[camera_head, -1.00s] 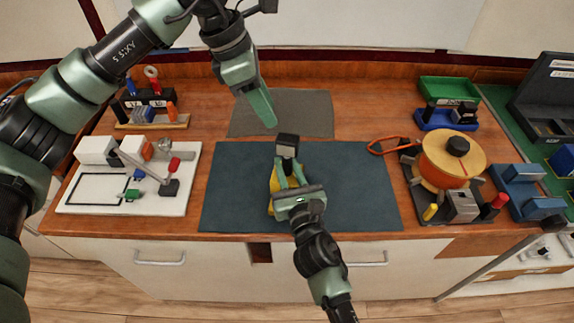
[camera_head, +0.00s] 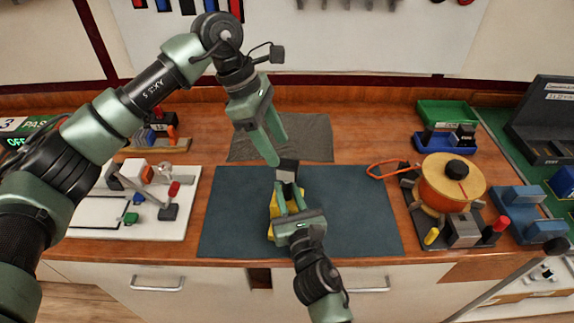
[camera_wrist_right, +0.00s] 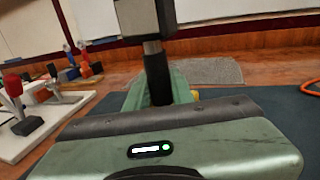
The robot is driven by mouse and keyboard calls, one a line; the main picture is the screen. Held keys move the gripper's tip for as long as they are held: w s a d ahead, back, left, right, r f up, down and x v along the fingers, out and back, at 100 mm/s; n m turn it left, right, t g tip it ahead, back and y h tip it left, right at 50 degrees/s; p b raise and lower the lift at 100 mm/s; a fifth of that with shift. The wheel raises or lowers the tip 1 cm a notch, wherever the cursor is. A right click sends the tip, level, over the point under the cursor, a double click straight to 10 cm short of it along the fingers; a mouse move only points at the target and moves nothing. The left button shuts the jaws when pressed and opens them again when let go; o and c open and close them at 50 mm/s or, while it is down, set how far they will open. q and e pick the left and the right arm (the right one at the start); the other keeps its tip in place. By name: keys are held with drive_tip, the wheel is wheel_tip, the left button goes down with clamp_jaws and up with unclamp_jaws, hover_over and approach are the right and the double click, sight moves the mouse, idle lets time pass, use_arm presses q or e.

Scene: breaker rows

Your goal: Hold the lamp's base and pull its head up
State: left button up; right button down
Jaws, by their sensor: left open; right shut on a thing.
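The lamp stands on the dark mat, with a dark, boxy head (camera_head: 287,168) on top and a yellow base (camera_head: 273,207) partly hidden by my right gripper. My right gripper (camera_head: 290,197) is shut on the lamp, low down near the yellow base. In the right wrist view, the lamp's black neck (camera_wrist_right: 157,72) rises between my fingers to its grey and black head (camera_wrist_right: 145,15). My left gripper (camera_head: 278,151) is open and empty. Its fingertips are just behind and above the lamp head in the head view; contact cannot be told.
The dark mat (camera_head: 350,220) is clear around the lamp, with a grey mat (camera_head: 310,135) behind. A white board with small parts (camera_head: 95,232) lies left. An orange reel (camera_head: 450,183) with an orange cable stands right, near a green tray (camera_head: 447,112).

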sight(285, 162)
use_arm(q)
drive_tip(key=x, duration=0.7)
clamp_jaws()
drive_tip(key=shift+w+r, duration=0.1)
idle(1.2)
